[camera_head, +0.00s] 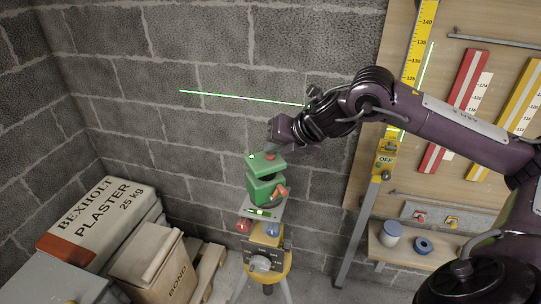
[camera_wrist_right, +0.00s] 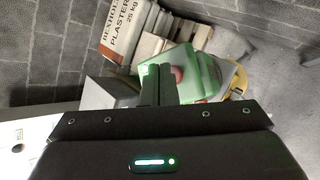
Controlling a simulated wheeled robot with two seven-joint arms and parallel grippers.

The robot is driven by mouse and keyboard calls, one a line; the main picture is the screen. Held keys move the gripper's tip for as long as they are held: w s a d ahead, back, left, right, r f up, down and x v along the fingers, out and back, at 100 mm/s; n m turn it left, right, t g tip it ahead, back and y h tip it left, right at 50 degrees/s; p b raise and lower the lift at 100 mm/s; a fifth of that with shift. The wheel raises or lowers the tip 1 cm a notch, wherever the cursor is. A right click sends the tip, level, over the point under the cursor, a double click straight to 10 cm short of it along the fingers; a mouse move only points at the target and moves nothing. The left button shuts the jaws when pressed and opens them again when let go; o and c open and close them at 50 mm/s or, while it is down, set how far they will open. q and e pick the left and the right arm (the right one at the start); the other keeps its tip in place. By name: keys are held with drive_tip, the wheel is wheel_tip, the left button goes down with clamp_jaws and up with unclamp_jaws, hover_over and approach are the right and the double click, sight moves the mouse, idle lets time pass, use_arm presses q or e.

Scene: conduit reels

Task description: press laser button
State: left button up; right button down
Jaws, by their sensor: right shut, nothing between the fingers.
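The green laser unit (camera_head: 262,186) sits on a tripod-mounted platform in front of the grey block wall. Its red button (camera_head: 270,156) is on the top face; it also shows in the right wrist view (camera_wrist_right: 178,74), partly behind a finger. My right gripper (camera_head: 272,146) is shut and empty, fingers pointing down just above the button. In the right wrist view the closed fingertips (camera_wrist_right: 157,70) overlap the green top beside the button. Whether they touch it I cannot tell. A green laser line (camera_head: 235,97) lies across the wall. My left gripper is not in view.
A yellow tripod head (camera_head: 267,262) with knobs supports the laser. Plaster bags (camera_head: 95,222) and a bond box (camera_head: 150,265) stand at left. A wooden board (camera_head: 375,110) with a yellow measuring staff (camera_head: 409,75) and coloured rulers is at right, behind my arm.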

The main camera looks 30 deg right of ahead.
sight(274, 157)
drive_tip(key=shift+f, duration=0.3)
drive_tip(key=shift+r, duration=0.5)
drive_tip(key=shift+p, duration=0.3)
wheel_tip(274, 157, up, 6)
drive_tip(key=p, duration=0.5)
